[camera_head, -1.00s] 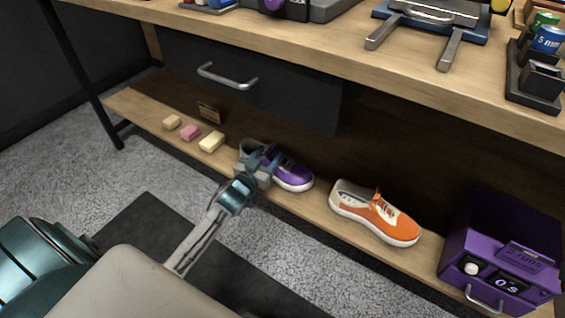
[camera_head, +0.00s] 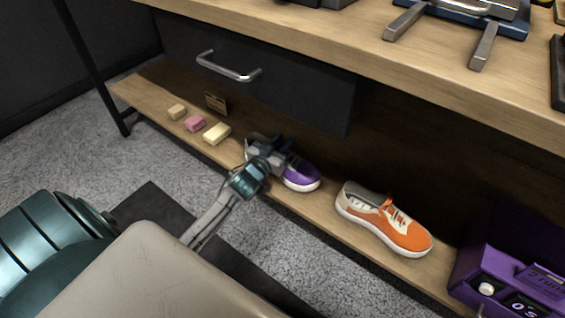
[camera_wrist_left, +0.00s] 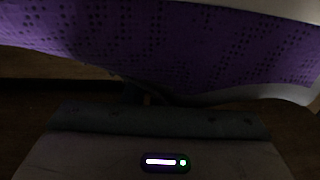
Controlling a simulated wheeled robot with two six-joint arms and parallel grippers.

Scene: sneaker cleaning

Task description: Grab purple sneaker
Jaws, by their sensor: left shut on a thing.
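The purple sneaker (camera_head: 302,176) sits on the low wooden shelf, its toe pointing right. My left gripper (camera_head: 272,156) is at the sneaker's heel end and is shut on it; the gripper hides most of the rear half. In the left wrist view the purple sneaker's side (camera_wrist_left: 170,50) with its pale sole fills the top, close above the gripper body. The fingertips are dark and hard to make out there. My right gripper is not in view.
An orange sneaker (camera_head: 385,218) stands to the right on the shelf, and a purple box (camera_head: 515,280) is farther right. Several small blocks, one pink (camera_head: 195,124), lie to the left. A drawer (camera_head: 260,75) and the tabletop (camera_head: 350,30) overhang the shelf.

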